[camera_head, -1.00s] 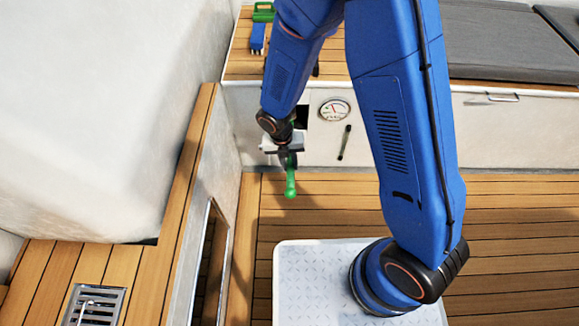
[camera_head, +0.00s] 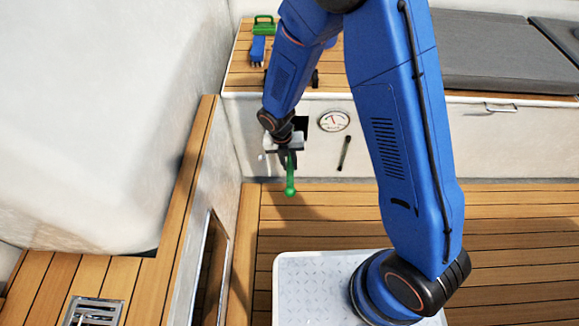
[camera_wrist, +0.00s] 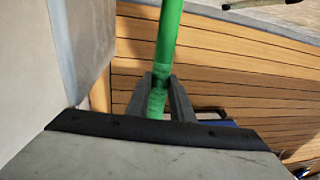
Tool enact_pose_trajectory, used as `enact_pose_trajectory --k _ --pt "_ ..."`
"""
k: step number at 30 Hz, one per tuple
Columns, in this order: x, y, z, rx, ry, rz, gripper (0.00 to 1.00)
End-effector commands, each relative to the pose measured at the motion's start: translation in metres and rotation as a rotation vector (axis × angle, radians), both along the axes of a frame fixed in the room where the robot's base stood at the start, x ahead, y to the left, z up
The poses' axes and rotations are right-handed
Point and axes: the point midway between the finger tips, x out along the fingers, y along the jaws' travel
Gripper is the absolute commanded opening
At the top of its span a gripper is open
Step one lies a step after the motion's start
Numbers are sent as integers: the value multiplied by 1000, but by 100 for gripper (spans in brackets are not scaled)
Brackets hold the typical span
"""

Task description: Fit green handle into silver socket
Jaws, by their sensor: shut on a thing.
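The green handle (camera_head: 290,178) hangs from my gripper (camera_head: 288,155) in the head view, with its round knob at the lower end. My gripper is shut on the handle, in front of the white locker wall. In the wrist view the green handle (camera_wrist: 170,45) runs up from between the two grey fingers of my gripper (camera_wrist: 160,95). A small silver piece (camera_head: 262,157) shows just left of my gripper by the wall; I cannot tell if it is the socket. The handle's inner end is hidden by the gripper.
A round gauge (camera_head: 334,121) and a dark lever (camera_head: 345,152) are on the locker wall to the right. A green thing (camera_head: 264,25) and a blue thing (camera_head: 257,50) lie on the wooden top (camera_head: 241,69). A wooden-topped ledge (camera_head: 186,185) stands left. The floor at right is clear.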

Motion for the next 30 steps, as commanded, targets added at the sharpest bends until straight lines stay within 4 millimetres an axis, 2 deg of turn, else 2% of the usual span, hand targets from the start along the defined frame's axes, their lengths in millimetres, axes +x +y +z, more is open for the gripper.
enact_pose_trajectory --k 15,30 --pt "23 -1 0 0 -1 0 0" --pt "27 -1 0 1 -1 1 0"
